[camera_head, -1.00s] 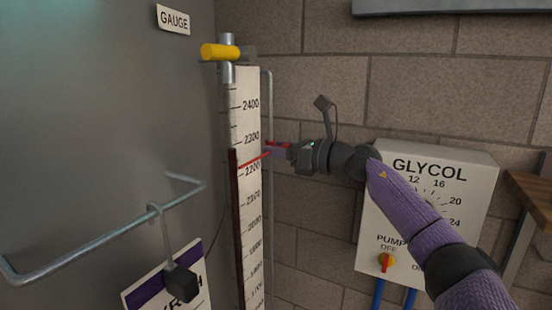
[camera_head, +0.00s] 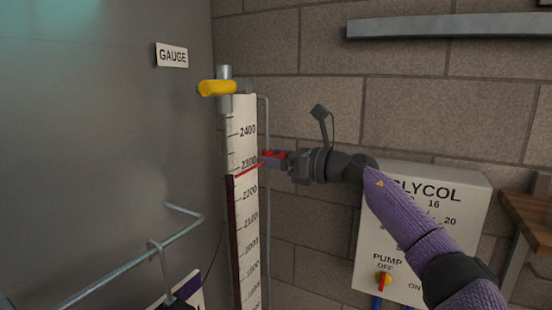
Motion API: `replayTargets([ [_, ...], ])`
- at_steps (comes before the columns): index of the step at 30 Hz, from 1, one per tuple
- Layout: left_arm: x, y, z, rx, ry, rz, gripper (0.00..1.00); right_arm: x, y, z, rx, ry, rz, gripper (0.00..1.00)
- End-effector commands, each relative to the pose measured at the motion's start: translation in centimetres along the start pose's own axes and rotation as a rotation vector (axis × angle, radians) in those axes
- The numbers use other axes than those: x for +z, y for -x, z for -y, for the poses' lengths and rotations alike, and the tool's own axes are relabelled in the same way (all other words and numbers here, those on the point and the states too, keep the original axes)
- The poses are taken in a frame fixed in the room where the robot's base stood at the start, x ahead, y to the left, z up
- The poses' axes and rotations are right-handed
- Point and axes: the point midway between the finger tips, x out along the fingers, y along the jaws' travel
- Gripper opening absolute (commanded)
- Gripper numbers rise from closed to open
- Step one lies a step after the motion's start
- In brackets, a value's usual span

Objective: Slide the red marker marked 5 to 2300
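The red marker (camera_head: 248,170) is a thin slanted pointer across the white scale (camera_head: 245,112), just under the 2300 figure and above 2200. Its tip at the left is about level with the top of the dark red column (camera_head: 233,215). My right gripper (camera_head: 272,159) reaches in from the right, just beside the scale, and appears shut on the marker's red block. The fingers partly cover the block, and no number 5 can be read on it.
A yellow-handled valve (camera_head: 217,88) sits atop the gauge. A metal pipe rail (camera_head: 130,262) juts out at the lower left in front of the grey tank (camera_head: 100,130). A GLYCOL box (camera_head: 400,235) hangs on the brick wall behind my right arm. A thin pipe runs beside the scale.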

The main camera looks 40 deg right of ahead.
Motion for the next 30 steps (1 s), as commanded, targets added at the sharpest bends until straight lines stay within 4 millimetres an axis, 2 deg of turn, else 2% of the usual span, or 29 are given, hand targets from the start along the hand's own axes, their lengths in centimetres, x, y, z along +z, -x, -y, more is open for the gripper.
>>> replayTargets([
  [5, 0.0, -0.2, 0.1, -0.001, 0.0, 0.0, 0.7, -0.1, 0.1, 0.0, 0.0, 0.0, 0.0, 0.74],
  [8, 0.1, -1.2, 0.1, -0.001, 0.0, 0.0, 0.7, -0.4, 1.2, 0.1, -0.003, 0.002, 0.0, 0.74],
  [15, 0.6, -6.1, 0.0, -0.002, 0.0, 0.0, 0.7, -1.1, 6.5, 0.1, -0.004, 0.004, -0.003, 0.74],
  [19, 0.8, -7.9, 0.0, -0.002, 0.001, 0.001, 0.7, -0.8, 8.8, 0.1, -0.004, 0.001, -0.001, 0.74],
  [23, 0.8, -8.4, 0.0, -0.002, 0.001, 0.001, 0.7, -0.3, 9.8, 0.0, 0.0, 0.0, 0.0, 0.74],
  [30, 0.8, -8.2, 0.0, -0.002, 0.001, 0.001, 0.7, 0.0, 9.9, 0.0, 0.0, 0.0, 0.0, 0.74],
])
